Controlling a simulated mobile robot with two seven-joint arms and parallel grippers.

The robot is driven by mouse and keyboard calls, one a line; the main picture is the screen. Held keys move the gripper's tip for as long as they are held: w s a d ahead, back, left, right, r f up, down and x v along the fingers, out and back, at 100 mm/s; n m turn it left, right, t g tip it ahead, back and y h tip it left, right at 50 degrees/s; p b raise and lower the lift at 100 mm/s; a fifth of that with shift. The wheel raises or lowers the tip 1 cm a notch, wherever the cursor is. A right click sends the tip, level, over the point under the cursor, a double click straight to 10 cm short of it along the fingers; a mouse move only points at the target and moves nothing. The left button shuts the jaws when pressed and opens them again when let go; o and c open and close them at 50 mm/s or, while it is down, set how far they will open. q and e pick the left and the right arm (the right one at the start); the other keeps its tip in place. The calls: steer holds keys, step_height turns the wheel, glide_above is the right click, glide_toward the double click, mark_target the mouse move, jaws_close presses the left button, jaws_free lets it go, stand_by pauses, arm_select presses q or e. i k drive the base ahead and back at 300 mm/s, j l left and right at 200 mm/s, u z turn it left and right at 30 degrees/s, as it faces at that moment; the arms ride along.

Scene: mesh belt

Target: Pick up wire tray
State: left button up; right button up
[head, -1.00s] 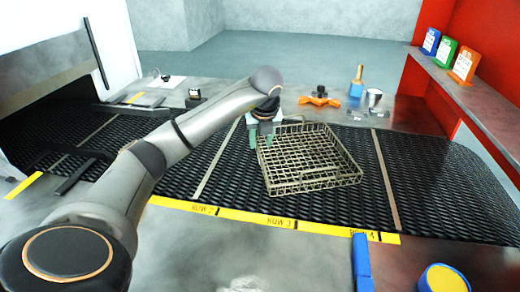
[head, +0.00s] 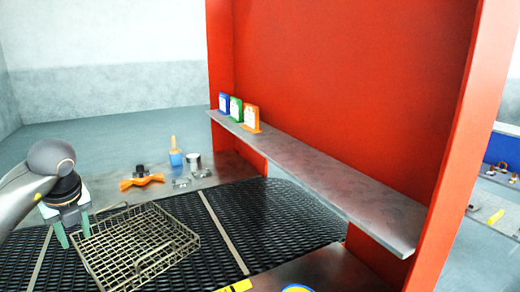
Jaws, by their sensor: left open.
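The wire tray (head: 140,252) is an olive-brown mesh basket lying on the black mesh belt (head: 272,222) at the lower left of the head view. My left gripper (head: 74,235) points down at the tray's left edge, with its two green fingers apart. It is open; I cannot tell whether the fingers straddle the tray's rim or stand just beside it. My right gripper is out of view.
An orange clamp-like part (head: 140,181), a blue brush (head: 175,155) and a metal cup (head: 194,161) stand behind the belt. A grey shelf (head: 320,180) on a red frame (head: 350,90) crosses the right side, holding blue, green and orange-framed cards (head: 236,109).

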mark_target(173, 220)
steer(key=k+l, duration=0.7)
steer(key=l, duration=0.2)
